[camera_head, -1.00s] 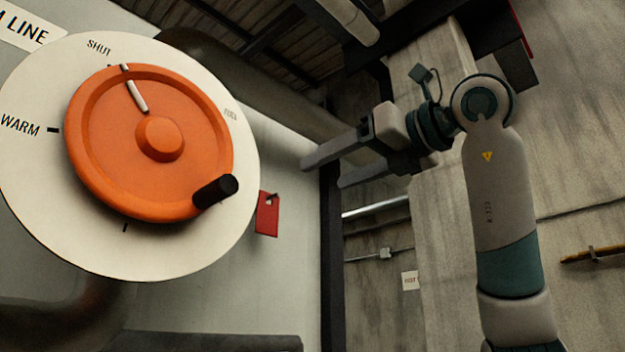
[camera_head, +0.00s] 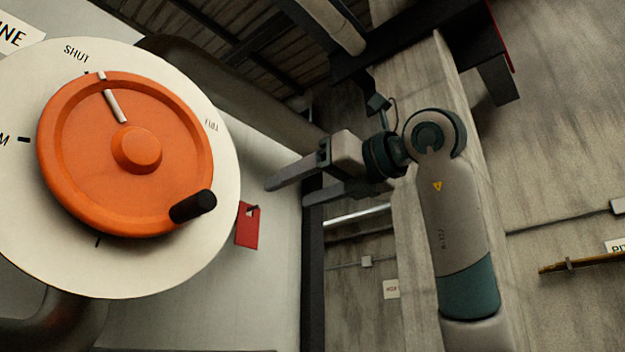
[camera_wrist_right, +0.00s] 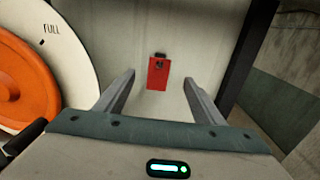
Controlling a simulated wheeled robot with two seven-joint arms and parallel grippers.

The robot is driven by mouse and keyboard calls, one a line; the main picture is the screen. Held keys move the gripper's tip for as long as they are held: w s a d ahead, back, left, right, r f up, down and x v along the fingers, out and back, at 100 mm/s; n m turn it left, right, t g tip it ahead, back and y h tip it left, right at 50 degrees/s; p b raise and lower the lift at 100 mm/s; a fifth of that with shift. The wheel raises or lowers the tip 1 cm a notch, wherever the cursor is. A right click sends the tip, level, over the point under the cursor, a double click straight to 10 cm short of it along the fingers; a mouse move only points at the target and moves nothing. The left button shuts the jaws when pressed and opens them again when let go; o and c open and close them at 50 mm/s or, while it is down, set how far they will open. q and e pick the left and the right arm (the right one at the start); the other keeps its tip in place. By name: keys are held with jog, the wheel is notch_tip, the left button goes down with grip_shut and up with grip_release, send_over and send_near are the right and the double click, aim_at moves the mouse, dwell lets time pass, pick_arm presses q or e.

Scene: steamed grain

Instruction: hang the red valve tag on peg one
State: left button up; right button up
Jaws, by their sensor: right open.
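The red valve tag (camera_head: 247,227) hangs against the pale panel just right of the orange valve wheel in the head view. A small dark hook or peg shows at its top; I cannot tell which peg it is. In the right wrist view the tag (camera_wrist_right: 157,74) appears beyond and between the two fingers. My right gripper (camera_head: 285,192) is open and empty, above and to the right of the tag, with its fingers pointing left. It is apart from the tag. My left gripper is not in view.
The orange wheel (camera_head: 90,190) with its black handle (camera_head: 193,206) sits on a white dial (camera_head: 225,170) close left of the tag. A dark panel edge (camera_head: 313,270) stands to the right. A pipe (camera_head: 357,216) and a concrete wall (camera_head: 560,160) lie further right.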

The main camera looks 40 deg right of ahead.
jog(key=p, duration=0.2)
send_near(250, 209)
jog(key=w, duration=0.3)
jog(key=w+p, duration=0.2)
jog(key=w, duration=0.4)
jog(key=shift+w+a+r, duration=0.15)
jog(key=shift+w, duration=0.1)
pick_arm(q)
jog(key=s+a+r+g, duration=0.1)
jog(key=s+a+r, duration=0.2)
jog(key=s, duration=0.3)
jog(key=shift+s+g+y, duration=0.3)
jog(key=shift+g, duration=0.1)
pick_arm(e)
jog(key=shift+w, duration=0.55)
jog(key=c, duration=1.1)
jog(key=o, duration=1.1)
jog(key=shift+c, duration=0.2)
jog(key=c, duration=1.1)
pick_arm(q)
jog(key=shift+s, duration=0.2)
